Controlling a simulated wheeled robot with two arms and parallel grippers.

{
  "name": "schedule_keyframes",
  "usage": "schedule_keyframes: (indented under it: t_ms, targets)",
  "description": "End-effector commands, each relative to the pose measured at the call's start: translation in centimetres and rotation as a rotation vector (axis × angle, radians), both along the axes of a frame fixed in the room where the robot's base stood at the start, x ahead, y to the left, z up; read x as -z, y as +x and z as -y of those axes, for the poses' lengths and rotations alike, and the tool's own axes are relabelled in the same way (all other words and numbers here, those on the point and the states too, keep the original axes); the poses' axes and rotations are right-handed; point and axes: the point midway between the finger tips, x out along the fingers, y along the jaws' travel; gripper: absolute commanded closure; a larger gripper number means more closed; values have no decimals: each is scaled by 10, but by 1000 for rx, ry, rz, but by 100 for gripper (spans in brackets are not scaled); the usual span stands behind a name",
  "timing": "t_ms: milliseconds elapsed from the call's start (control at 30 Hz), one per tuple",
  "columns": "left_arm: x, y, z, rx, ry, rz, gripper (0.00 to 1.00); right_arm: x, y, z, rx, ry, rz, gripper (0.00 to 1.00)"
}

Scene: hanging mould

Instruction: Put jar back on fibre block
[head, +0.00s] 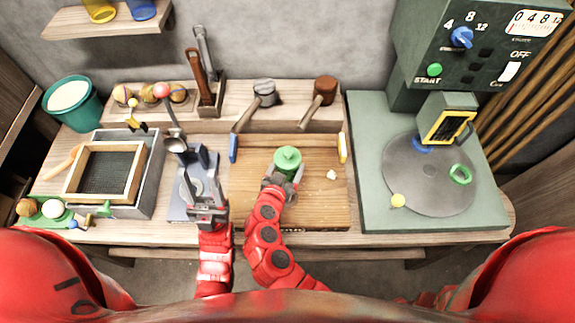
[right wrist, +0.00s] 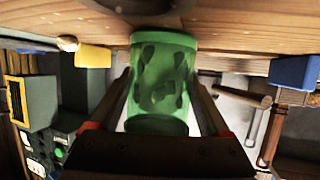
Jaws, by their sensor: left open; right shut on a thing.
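The green jar (head: 287,159) is over the wooden board (head: 250,205), with its lid facing up. My right gripper (head: 282,184) is shut on it. In the right wrist view the green, see-through jar (right wrist: 162,85) is between both fingers, with one end at or very near the wood; contact is unclear. My left gripper (head: 207,211) is open and empty, to the left of the board, over the front of a grey stand (head: 180,207). I cannot tell which thing is the fibre block.
A blue piece (head: 233,148) and a yellow piece (head: 342,147) edge the board; a small pale lump (head: 331,175) lies right of the jar. Mallets (head: 318,101) rest behind. A framed screen (head: 105,172) stands left, a machine with a round plate (head: 415,185) right.

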Motion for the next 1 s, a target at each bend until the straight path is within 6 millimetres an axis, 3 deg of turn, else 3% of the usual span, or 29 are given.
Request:
schedule_keyframes:
  t_ms: [200, 233, 300, 667, 767, 1000]
  targets:
    - [7, 0, 0, 0, 0, 0, 50, 4, 0, 0, -1, 0, 2, 100]
    - [5, 0, 0, 0, 0, 0, 50, 3, 0, 0, -1, 0, 1, 14]
    - [5, 0, 0, 0, 0, 0, 50, 2, 0, 0, -1, -1, 1, 1]
    - [-4, 0, 0, 0, 0, 0, 50, -4, 0, -1, -1, -1, 0, 0]
    - [7, 0, 0, 0, 0, 0, 50, -4, -16, -9, -9, 1, 2, 0]
    - [20, 0, 0, 0, 0, 0, 50, -25, -63, -23, -8, 3, 2, 0]
